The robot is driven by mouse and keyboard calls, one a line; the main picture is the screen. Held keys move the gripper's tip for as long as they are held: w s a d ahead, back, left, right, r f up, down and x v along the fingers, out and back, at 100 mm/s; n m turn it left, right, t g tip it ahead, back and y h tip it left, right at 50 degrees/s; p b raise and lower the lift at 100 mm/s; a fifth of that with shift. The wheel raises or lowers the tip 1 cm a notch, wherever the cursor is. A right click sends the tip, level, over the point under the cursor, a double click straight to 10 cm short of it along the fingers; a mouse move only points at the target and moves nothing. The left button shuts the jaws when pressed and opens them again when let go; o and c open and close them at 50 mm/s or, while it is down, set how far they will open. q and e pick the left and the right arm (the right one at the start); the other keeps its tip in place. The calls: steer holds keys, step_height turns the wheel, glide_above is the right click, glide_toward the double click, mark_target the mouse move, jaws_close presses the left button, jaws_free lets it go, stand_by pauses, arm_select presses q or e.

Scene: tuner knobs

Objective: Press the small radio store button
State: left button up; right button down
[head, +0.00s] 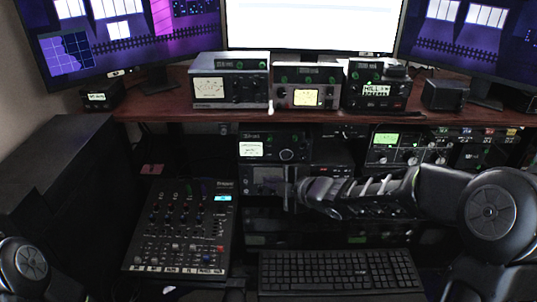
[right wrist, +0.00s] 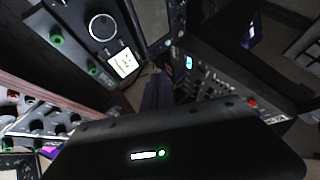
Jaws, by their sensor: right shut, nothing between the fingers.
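Several small radios show in the head view: a silver one with a pale meter (head: 230,82), one with a yellow meter (head: 305,86) and a black one with a lit display (head: 377,88) on the shelf. Below the shelf is a radio with a white meter and round knob (head: 275,146); it also shows in the right wrist view (right wrist: 98,45). I cannot make out which button is the store button. My right gripper (head: 290,190) is shut and empty, in front of the lower units, below that knobbed radio. Contact cannot be told. My left gripper is out of view.
A mixer (head: 180,228) lies left of a keyboard (head: 340,270). A wooden shelf (head: 165,105) overhangs the lower units. More radios with a green display (head: 386,139) stand right. A dark body with a lit strip (right wrist: 180,145) fills the right wrist view's bottom; I cannot identify it.

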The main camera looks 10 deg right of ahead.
mark_target(269, 154)
steer(key=w+d+p, duration=0.2)
steer(key=w+p, duration=0.3)
steer(key=w, duration=0.3)
steer(key=shift+p, duration=0.35)
steer(key=shift+w+d, duration=0.1)
stand_by(1.7)
steer(key=shift+w+d+p, duration=0.1)
steer(key=shift+w+p, duration=0.2)
steer(key=shift+w, duration=0.1)
steer(key=shift+w+d+r+p, duration=0.1)
steer(key=shift+w+p, duration=0.2)
steer(key=shift+w, duration=0.05)
stand_by(0.5)
steer(key=shift+s+b, duration=0.3)
steer(key=shift+b, duration=0.15)
steer(key=shift+s+a+b, duration=0.2)
steer(key=shift+s+b, duration=0.1)
steer(key=shift+s, duration=0.15)
